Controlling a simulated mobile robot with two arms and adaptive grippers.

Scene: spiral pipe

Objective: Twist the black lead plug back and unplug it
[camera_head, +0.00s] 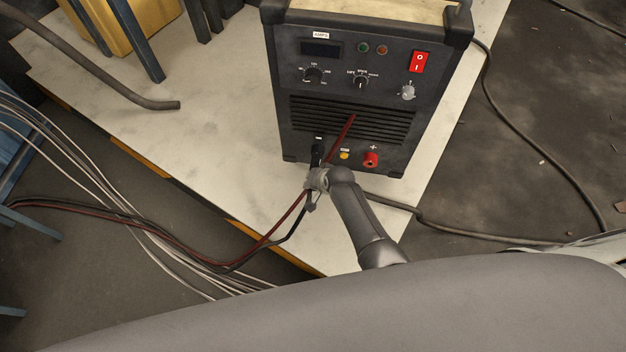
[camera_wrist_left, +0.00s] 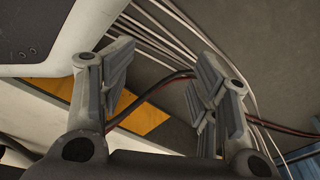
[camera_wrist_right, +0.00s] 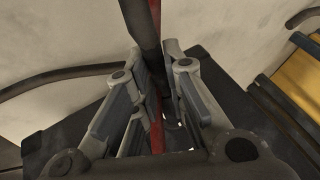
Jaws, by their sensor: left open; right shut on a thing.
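The black lead plug (camera_head: 317,155) is at the lower left socket of the dark power unit (camera_head: 345,150). My right gripper (camera_head: 317,181) is at the lower end of the plug, in front of the unit's face. In the right wrist view its fingers (camera_wrist_right: 158,75) are close together around the black lead (camera_wrist_right: 144,28), with a red lead (camera_wrist_right: 155,15) alongside. How the plug sits in the socket is hidden. My left gripper (camera_wrist_left: 162,78) shows only in the left wrist view, open and empty, with cables beyond it.
A red socket (camera_head: 370,160) and a yellow one (camera_head: 344,155) are to the right of the plug. The red lead (camera_head: 342,132) rises across the grille.

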